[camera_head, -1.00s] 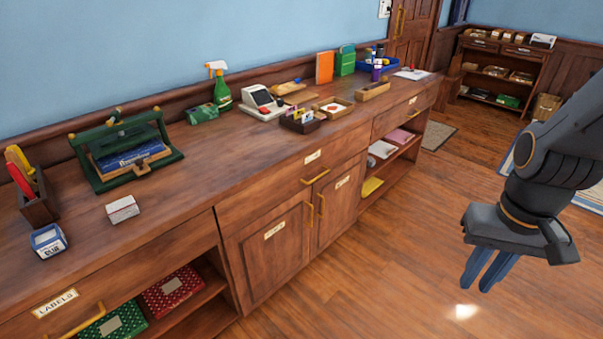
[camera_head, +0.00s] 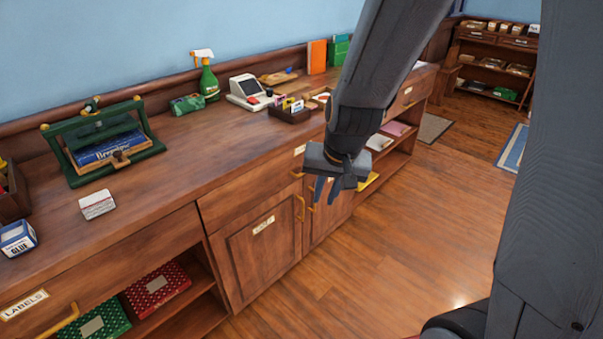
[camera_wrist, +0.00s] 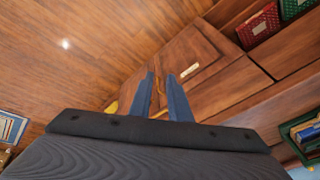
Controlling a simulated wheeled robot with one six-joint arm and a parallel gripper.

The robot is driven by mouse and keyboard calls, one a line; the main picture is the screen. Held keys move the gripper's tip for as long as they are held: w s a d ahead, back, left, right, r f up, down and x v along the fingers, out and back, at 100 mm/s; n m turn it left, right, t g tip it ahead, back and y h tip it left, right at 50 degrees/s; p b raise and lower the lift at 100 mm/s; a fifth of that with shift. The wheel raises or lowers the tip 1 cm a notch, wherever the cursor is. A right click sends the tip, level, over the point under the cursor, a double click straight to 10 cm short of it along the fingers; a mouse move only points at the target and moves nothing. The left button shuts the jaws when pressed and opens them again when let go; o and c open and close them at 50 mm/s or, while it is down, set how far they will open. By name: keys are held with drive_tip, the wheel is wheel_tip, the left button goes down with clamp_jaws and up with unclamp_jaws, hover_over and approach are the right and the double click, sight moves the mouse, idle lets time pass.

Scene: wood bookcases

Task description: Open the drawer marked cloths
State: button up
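The middle drawer (camera_head: 243,192) under the counter is closed. Its small label (camera_head: 299,150) is too small to read, so I cannot tell whether it says cloths. Its brass handle (camera_head: 297,174) is partly hidden by my gripper. Another closed drawer (camera_head: 407,97) is farther along, its label also unreadable. My gripper (camera_head: 318,190) is in front of the cabinet near the middle drawer's right end, fingers pointing down. The wrist view shows its two blue fingers (camera_wrist: 164,92) apart with nothing held between them.
A drawer reading LABELS (camera_head: 85,280) is at the near left. Cupboard doors (camera_head: 262,252) with brass handles are below the middle drawer. The counter (camera_head: 165,185) holds a green press (camera_head: 103,140), a spray bottle (camera_head: 209,82) and small boxes. The floor (camera_head: 400,220) in front is clear.

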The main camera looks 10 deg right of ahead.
drive_tip(key=w+a+f+m+t+h+b, duration=0.15)
drive_tip(key=w+f+m+t+b, duration=0.45)
drive_tip(key=w, duration=0.8)
drive_tip(key=w+f+m+t+h+b, duration=0.1)
drive_tip(key=w+f+m+h+b, duration=0.25)
drive_tip(key=w+f, duration=0.65)
drive_tip(key=shift+w+d+f+m+t+h+b, duration=0.4)
drive_tip(key=shift+w+d+m+h+b, duration=0.55)
drive_tip(key=shift+w, duration=1.1)
drive_tip(key=shift+w+d+f+m+t+h+b, duration=0.25)
drive_tip(key=shift+w+d+f+m+h+b, duration=0.35)
drive_tip(key=shift+w+d+m+b, duration=1)
drive_tip(key=shift+w+d+f+m+t+h+b, duration=0.35)
drive_tip(key=shift+w+d+h, duration=0.5)
drive_tip(key=shift+w, duration=1.6)
clamp_jaws()
